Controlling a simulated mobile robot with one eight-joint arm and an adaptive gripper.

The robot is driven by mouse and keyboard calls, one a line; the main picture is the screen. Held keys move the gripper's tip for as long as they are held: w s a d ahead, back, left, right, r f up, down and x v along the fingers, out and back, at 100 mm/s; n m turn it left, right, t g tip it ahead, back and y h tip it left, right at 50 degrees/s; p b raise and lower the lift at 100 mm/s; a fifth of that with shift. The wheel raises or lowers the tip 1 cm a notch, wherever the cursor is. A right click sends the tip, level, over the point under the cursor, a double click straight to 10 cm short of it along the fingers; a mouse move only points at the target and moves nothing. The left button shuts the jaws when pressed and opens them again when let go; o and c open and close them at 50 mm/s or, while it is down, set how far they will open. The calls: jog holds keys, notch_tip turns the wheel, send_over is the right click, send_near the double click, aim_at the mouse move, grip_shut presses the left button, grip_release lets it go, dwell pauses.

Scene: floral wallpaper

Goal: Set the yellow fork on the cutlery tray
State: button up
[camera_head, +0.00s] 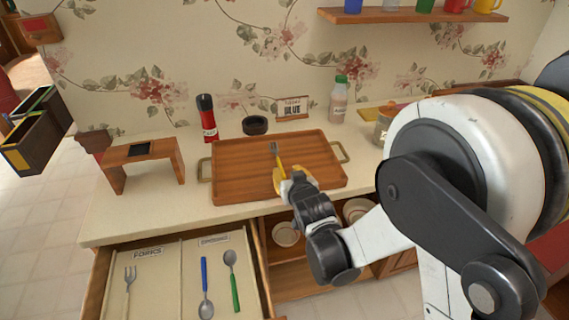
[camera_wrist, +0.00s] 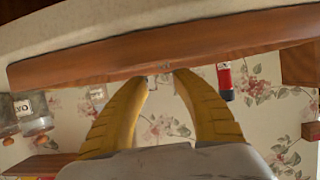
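The yellow fork (camera_head: 275,152) shows its grey head and part of a yellow handle over the wooden tray with side handles (camera_head: 235,165). The head points away toward the wall. My gripper (camera_head: 289,174) is at the handle end, over the tray's front right half. Its yellow fingers partly blend with the handle. In the wrist view the fingertips (camera_wrist: 164,77) stand apart, with a gap and nothing clearly clamped between them. Whether the fork touches the tray is hard to tell. The tray also shows in the wrist view (camera_wrist: 80,66).
A red bottle (camera_head: 208,118), a dark ring (camera_head: 255,125) and a white bottle with a green cap (camera_head: 339,100) stand behind the tray. A small wooden stand (camera_head: 125,160) is at left. An open drawer (camera_head: 165,275) below holds a fork and two spoons.

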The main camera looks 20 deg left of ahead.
jog(key=shift+s+d+r, duration=0.15)
jog(key=shift+s+d, duration=0.05)
jog(key=shift+s, duration=0.15)
jog(key=d+r+m+h, duration=0.25)
jog(key=d+r, duration=0.45)
jog(key=d, duration=0.5)
jog(key=s+d+r+m+g+h, duration=0.1)
jog(key=s+d+r, duration=0.1)
jog(key=s+d, duration=0.4)
jog(key=s+d+r+m+g+h, duration=0.1)
jog(key=s+d+r+h, duration=0.1)
jog(key=s+d, duration=0.4)
jog(key=d, duration=0.5)
jog(key=shift+d+r+g, duration=0.25)
jog(key=shift+r+g, duration=0.05)
jog(key=shift+o, duration=0.9)
jog(key=s+d+g, duration=0.1)
jog(key=s+d, duration=0.2)
jog(key=s, duration=0.3)
jog(key=s+d+f+m+g+h, duration=0.1)
jog(key=s+d, duration=0.3)
jog(key=s, duration=0.2)
jog(key=shift+f, duration=0.25)
